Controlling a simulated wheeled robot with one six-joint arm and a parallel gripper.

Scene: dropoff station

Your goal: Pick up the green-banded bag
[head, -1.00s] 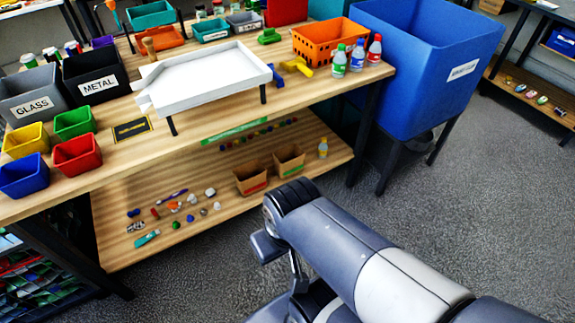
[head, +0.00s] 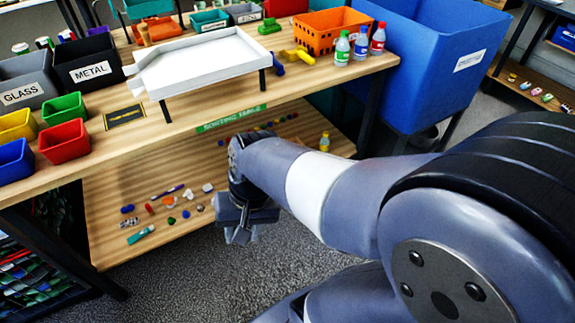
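The green-banded bag does not show in the head view now; my arm covers the part of the lower shelf (head: 110,190) where two small brown bags stood a second ago. One of those had a red band, the other, to its right, a green one. My gripper (head: 243,230) hangs at the end of my arm near the front edge of the lower shelf, pointing down. Its fingers are small and dark, and I cannot tell how far apart they are. I see nothing held in it.
The table's wooden top (head: 190,112) lies above the shelf, with a green label strip (head: 232,118) on its edge. A white tray (head: 200,66) stands on it. Small loose items lie at the shelf's left. A blue bin (head: 430,60) stands right. Grey floor is clear in front.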

